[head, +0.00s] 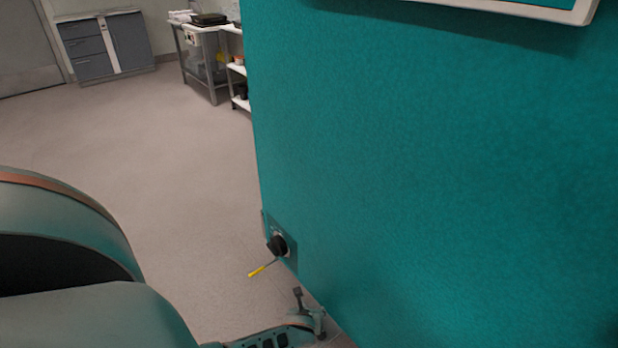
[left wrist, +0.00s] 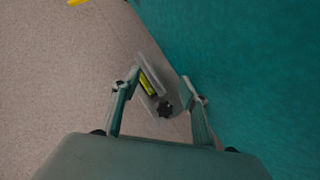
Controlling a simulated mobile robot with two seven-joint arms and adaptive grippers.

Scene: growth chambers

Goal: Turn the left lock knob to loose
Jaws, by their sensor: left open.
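A black star-shaped knob (left wrist: 165,108) shows in the left wrist view, on or beside a grey bracket (left wrist: 150,72) with a yellow strip. My left gripper (left wrist: 159,80) is open, and the knob shows between its two fingers; I cannot tell whether they touch it. In the head view my left gripper (head: 309,309) is at the bottom, by the lower edge of the teal panel. The star knob cannot be made out in the head view. My right gripper is out of view.
The large teal panel (head: 430,180) fills the right side, close to my left gripper. Open floor (head: 150,140) lies to its left. A shelf table (head: 205,60) and grey drawer cabinets (head: 105,45) stand far back.

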